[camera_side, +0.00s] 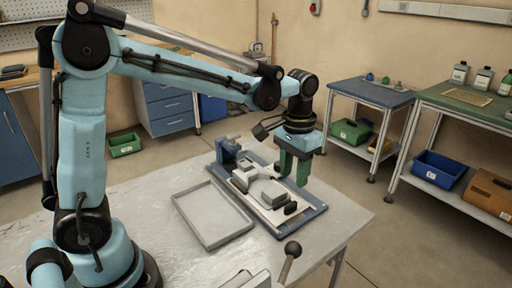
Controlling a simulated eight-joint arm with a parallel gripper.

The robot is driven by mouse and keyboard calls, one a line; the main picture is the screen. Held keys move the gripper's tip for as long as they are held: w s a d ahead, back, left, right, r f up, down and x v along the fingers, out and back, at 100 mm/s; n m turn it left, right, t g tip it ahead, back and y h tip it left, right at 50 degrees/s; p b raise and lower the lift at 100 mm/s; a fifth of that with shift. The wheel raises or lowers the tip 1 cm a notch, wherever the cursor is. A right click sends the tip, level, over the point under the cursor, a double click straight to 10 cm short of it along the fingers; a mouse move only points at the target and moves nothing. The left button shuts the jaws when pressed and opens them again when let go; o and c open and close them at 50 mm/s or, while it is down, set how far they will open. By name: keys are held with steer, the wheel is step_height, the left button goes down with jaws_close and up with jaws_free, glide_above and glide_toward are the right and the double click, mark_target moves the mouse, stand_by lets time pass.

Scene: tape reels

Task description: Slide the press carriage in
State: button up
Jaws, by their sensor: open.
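A press-like fixture with a blue base (309,216) lies on the table, with a pale plate on it. Grey blocks sit on the plate, one larger block (273,194) near the middle and one smaller block (243,178) farther left. A small black piece (291,208) stands at the plate's near right. A blue upright part (230,153) is at the fixture's far left end. I cannot tell for sure which part is the carriage. My gripper (294,178) has green fingers, open and pointing down, over the fixture's right side. Nothing shows between them; contact cannot be told.
A shallow empty grey tray (212,216) lies left of the fixture. A lever with a dark round knob (292,249) rises at the table's front. The grey table (340,212) is bare to the right of the fixture. Side benches with bins stand behind, away from the table.

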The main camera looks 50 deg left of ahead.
mark_target(291, 203)
step_height(291, 203, down, 9)
steer(key=shift+f, duration=0.1)
stand_by(0.3)
jaws_close()
stand_by(0.4)
